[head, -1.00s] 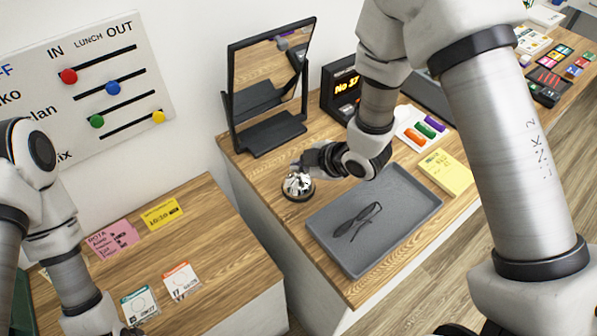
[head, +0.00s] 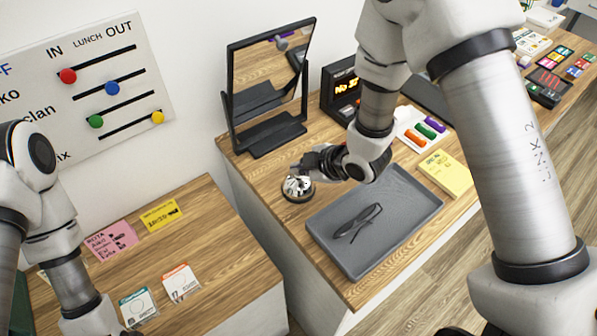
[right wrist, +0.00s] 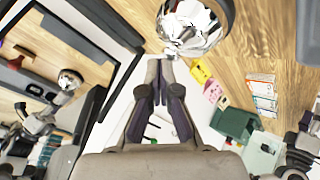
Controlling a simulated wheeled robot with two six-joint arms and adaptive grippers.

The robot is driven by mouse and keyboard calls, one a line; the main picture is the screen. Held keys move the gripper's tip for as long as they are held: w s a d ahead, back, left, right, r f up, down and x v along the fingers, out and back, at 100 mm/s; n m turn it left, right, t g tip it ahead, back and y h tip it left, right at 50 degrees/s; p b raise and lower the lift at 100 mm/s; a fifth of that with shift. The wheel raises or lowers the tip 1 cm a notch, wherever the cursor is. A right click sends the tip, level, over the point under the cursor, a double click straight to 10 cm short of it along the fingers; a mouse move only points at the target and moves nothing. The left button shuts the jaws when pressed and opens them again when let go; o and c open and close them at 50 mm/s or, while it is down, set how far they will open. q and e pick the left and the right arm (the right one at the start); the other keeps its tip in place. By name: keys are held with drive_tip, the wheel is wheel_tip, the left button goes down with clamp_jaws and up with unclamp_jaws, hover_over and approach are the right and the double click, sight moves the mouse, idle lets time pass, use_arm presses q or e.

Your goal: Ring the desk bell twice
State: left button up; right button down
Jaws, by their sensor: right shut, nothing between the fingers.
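The desk bell (head: 297,189) is a shiny silver dome on a dark base, standing on the wooden counter left of the grey tray. It also shows at the top of the right wrist view (right wrist: 192,28). My right gripper (head: 306,166) is at the bell's top, coming in from the right, and partly covers it in the head view. In the right wrist view its fingers (right wrist: 161,75) are shut with nothing between them, tips close to the bell's top button. I cannot tell whether they touch it. My left gripper is mostly cut off at the bottom left edge.
The grey tray (head: 408,212) holds dark glasses (head: 357,222), right of the bell. A black-framed mirror (head: 268,85) stands behind the bell. A lower counter (head: 215,235) with cards lies left.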

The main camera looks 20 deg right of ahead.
drive_tip(key=shift+f, duration=0.1)
drive_tip(key=shift+r+p, duration=0.7)
drive_tip(key=shift+r, duration=0.2)
wheel_tip(320, 180, up, 5)
drive_tip(key=p, duration=0.4)
drive_tip(key=shift+r, duration=0.1)
drive_tip(key=shift+f, duration=0.2)
idle(1.6)
